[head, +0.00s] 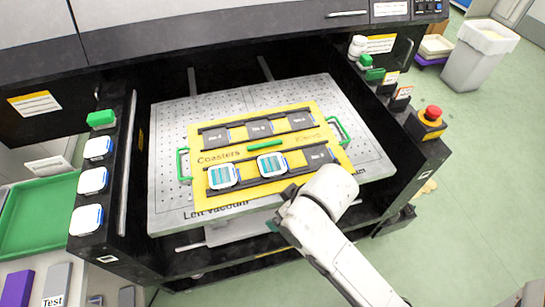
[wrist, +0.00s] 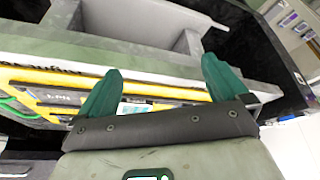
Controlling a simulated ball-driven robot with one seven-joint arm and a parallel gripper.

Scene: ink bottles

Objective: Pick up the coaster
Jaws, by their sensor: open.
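Two coasters, white-rimmed with teal faces, lie in the front row of the yellow tray (head: 224,199): a left coaster (head: 222,176) and a middle coaster (head: 271,165). My gripper (head: 276,224) is at the front edge of the platform, mostly hidden behind my wrist in the head view. In the wrist view my gripper (wrist: 162,68) has its two green fingers spread, with nothing held between them. The tray's yellow edge (wrist: 75,79) and a small pale teal patch, perhaps a coaster, show beyond the fingers.
The tray has green side handles (head: 183,165) and stands on a grey perforated platform (head: 170,125) inside a dark machine bay. White square pads (head: 93,181) line the left panel. A red stop button (head: 431,114) is at right. A grey bin (head: 478,60) stands behind.

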